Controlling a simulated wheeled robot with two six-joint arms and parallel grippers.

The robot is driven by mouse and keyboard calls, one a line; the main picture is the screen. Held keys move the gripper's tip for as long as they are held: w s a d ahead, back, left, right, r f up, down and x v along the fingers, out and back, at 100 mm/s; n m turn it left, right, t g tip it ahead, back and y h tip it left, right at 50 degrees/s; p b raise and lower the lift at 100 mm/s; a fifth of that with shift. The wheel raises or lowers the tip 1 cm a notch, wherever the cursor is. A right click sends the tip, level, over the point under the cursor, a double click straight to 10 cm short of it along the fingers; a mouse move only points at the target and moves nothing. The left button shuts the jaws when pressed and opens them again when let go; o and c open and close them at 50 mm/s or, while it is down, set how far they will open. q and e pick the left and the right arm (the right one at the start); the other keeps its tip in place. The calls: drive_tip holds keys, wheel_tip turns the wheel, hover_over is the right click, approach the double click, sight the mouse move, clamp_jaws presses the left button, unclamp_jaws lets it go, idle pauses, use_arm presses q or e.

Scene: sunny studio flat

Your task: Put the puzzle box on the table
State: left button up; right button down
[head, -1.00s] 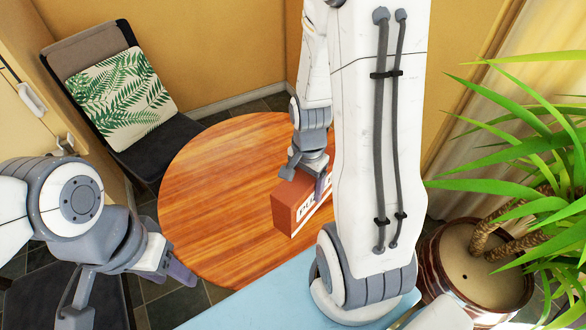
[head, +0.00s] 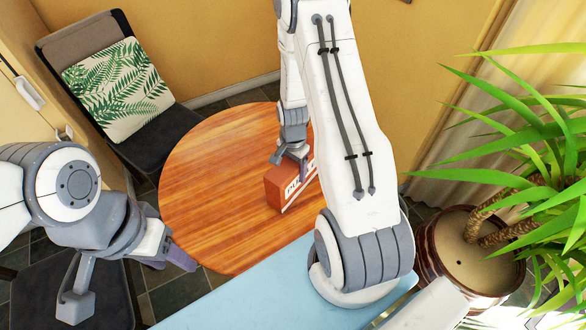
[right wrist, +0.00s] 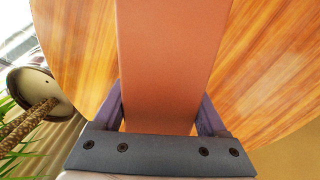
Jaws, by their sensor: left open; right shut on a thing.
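The puzzle box (head: 279,190) is a reddish-brown box with white lettering on one side. In the head view it is at the right part of the round wooden table (head: 205,190), partly hidden by my right arm. My right gripper (head: 291,160) is shut on the box from above. In the right wrist view the box (right wrist: 172,60) sits between the two fingers, with the table top (right wrist: 265,70) behind it. I cannot tell whether the box touches the table. My left gripper (head: 172,258) is open and empty, to the left of the table's near edge.
A dark chair (head: 165,138) with a leaf-print cushion (head: 118,90) stands behind the table at left. A light blue surface (head: 240,300) lies in front. A potted plant (head: 470,255) stands at right. The table's left part is clear.

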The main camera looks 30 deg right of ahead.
drive_tip(key=shift+f, duration=0.15)
unclamp_jaws()
drive_tip(key=shift+f, duration=0.1)
wheel_tip(320, 180, up, 12)
drive_tip(key=shift+r, duration=0.25)
drive_tip(key=s+a+r+n, duration=0.3)
drive_tip(key=a+r+n, duration=0.15)
drive_tip(key=a, duration=0.25)
drive_tip(key=s+a+r+n, duration=0.3)
drive_tip(key=s+a+n, duration=0.15)
drive_tip(key=a, duration=0.25)
drive_tip(key=s+a+r+n, duration=0.3)
drive_tip(key=a+n, duration=0.3)
drive_tip(key=a, duration=0.1)
drive_tip(key=s+a+r+n+y, duration=0.1)
drive_tip(key=s+a+r+n, duration=0.1)
drive_tip(key=s+n, duration=0.4)
drive_tip(key=s+a, duration=0.1)
drive_tip(key=s, duration=0.1)
drive_tip(key=shift+s+a+n, duration=0.3)
drive_tip(key=shift+s+a, duration=0.1)
